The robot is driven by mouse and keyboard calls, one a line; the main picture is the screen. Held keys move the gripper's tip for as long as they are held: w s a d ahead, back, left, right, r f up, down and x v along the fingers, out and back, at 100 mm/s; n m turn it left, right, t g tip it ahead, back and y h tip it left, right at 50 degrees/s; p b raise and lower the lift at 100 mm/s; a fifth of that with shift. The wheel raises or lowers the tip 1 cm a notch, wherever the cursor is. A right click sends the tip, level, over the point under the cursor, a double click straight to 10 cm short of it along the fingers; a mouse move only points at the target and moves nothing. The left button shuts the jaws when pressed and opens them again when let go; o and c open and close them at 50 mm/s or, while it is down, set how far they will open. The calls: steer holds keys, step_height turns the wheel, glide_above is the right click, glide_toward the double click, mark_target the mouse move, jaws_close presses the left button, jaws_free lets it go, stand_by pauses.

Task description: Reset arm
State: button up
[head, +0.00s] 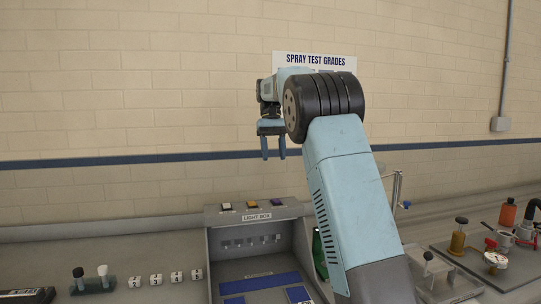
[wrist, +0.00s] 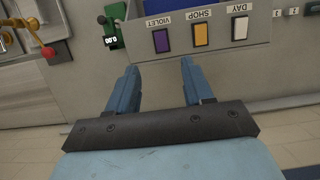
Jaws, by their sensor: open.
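My gripper (head: 273,146) is raised above the bench in the head view, with its two blue fingers pointing down and apart. In the wrist view my gripper (wrist: 158,82) is open, with nothing between its fingers. My arm rises from the lower right and bends over at a dark joint. Beyond the fingers in the wrist view lies the light box top, with a violet button (wrist: 161,41), a shop button (wrist: 200,35) and a day button (wrist: 240,28).
The light box (head: 258,217) stands on the bench below my gripper. Several white dice-like blocks (head: 155,280) lie to its left. Bottles, valves and a gauge (head: 495,260) stand on the right. A spray test grades sign (head: 315,60) hangs on the wall behind my arm.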

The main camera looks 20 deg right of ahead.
steer(key=s+d+r+t, duration=0.15)
steer(key=s+t, duration=0.35)
steer(key=s, duration=1.7)
steer(key=s+f+t, duration=0.2)
steer(key=s+f, duration=0.4)
steer(key=s, duration=0.3)
steer(key=s+a+f+t, duration=0.1)
steer(key=s+f+t, duration=0.1)
steer(key=s+f, duration=0.4)
steer(key=s, duration=0.3)
steer(key=shift+s+a+f, duration=0.2)
steer(key=shift+s+f, duration=0.1)
steer(key=shift+s, duration=0.05)
